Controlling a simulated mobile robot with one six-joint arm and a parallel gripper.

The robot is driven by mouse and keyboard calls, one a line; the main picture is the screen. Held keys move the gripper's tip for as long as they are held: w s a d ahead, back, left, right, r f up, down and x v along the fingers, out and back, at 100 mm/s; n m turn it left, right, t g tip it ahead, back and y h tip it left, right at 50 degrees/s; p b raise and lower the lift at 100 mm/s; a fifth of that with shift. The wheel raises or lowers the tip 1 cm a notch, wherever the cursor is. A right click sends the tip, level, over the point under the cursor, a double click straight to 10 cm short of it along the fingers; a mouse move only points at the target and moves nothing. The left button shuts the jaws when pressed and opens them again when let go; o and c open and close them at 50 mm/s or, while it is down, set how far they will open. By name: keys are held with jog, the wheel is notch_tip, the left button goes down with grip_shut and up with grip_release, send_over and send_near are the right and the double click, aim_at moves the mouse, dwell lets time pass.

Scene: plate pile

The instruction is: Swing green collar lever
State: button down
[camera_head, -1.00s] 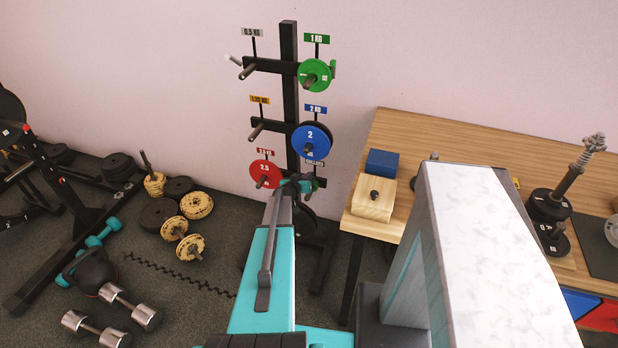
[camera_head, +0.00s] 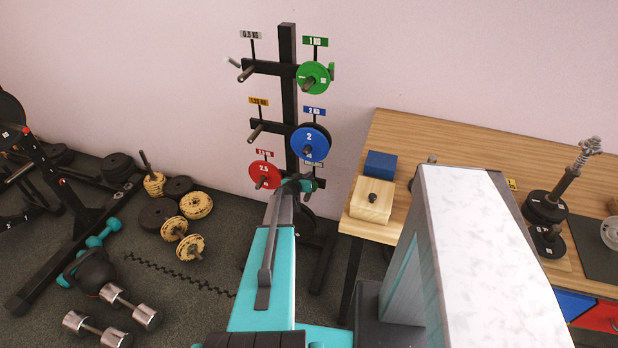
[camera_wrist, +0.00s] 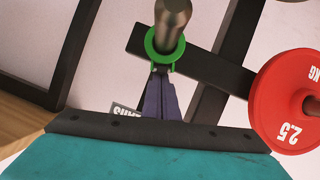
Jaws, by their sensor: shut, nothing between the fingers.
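The green collar (camera_wrist: 149,44) is a ring around a metal peg (camera_wrist: 172,20) in the wrist view. A small green part at its lower side, perhaps the lever, sits by my fingertips. My gripper (camera_wrist: 160,76) is shut, with its dark fingers together and nothing between them. The fingertips are right at the collar's lower edge; I cannot tell whether they touch it. In the head view my arm reaches the lower right of the plate rack (camera_head: 289,100), and the arm's end hides most of the collar there.
A red 2.5 plate (camera_wrist: 290,100) hangs close to the right of my gripper in the wrist view. A blue plate (camera_head: 311,140) and a green plate (camera_head: 314,72) hang above. A wooden table (camera_head: 430,140) with a block (camera_head: 372,207) stands to the right.

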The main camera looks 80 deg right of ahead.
jog(key=shift+r, duration=0.15)
jog(key=r+p, duration=0.1)
jog(key=p, duration=0.1)
jog(key=r+p, duration=0.2)
jog(key=p, duration=0.1)
jog(key=shift+w+d+r+p, duration=0.3)
jog(key=shift+w+d, duration=0.05)
jog(key=shift+w+a+r, duration=0.1)
jog(key=shift+w+a, duration=0.05)
jog(key=shift+a, duration=0.35)
jog(key=b+v, duration=0.2)
jog(key=v, duration=0.7)
dwell(0.5)
